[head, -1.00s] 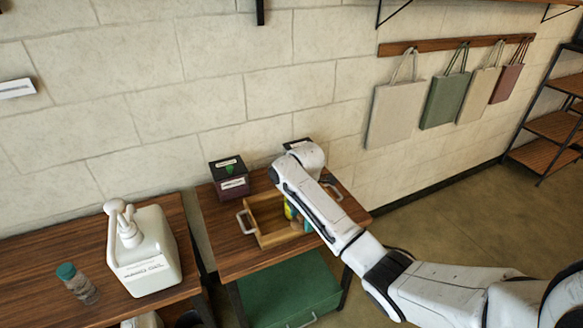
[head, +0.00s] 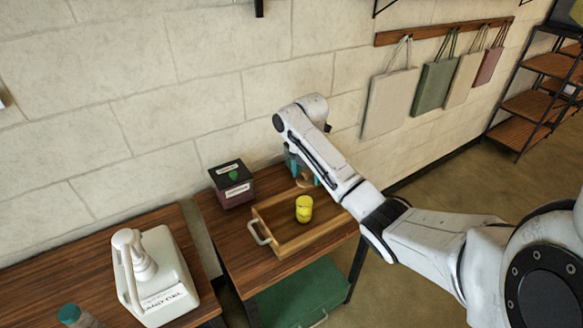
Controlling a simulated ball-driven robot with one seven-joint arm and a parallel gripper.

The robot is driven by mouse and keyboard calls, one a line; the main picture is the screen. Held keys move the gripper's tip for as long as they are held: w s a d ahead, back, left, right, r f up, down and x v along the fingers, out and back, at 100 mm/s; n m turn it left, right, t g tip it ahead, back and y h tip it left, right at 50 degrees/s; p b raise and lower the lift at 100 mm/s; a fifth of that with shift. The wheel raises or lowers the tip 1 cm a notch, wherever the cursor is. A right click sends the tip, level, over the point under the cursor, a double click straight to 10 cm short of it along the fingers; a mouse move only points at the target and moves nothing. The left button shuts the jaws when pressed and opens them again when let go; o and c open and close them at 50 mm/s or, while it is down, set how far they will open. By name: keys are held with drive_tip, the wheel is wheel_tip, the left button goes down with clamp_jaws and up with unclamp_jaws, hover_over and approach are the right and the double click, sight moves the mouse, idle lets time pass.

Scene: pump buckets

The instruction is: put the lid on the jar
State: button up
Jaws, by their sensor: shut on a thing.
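A yellow jar (head: 304,209) stands upright in the wooden tray (head: 268,228) on the right-hand table. My gripper (head: 303,176), with teal fingers, is behind and above the jar, partly hidden by my own arm. It is shut on a small brownish thing that looks like the lid (head: 304,183). The lid appears apart from the jar, but its exact height and shape are hard to tell.
A dark box (head: 232,186) with a green mark stands left of the tray. A white pump bottle (head: 155,278) and a teal-capped bottle (head: 72,315) stand on the left table. The wall is close behind; bags (head: 390,100) hang at right.

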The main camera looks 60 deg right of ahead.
drive_tip(key=shift+w+f, duration=0.1)
drive_tip(key=shift+w, duration=0.05)
wheel_tip(320, 180, down, 4)
drive_tip(key=b, duration=0.4)
drive_tip(key=shift+f+b, duration=0.6)
drive_tip(key=shift+f, duration=0.45)
drive_tip(key=shift+d+r+p, duration=0.1)
drive_tip(key=shift+p, duration=0.45)
idle(0.4)
drive_tip(key=shift+f, duration=0.25)
idle(0.7)
drive_tip(key=shift+p, duration=0.35)
idle(0.6)
drive_tip(key=o, duration=1.1)
drive_tip(key=shift+o, duration=0.4)
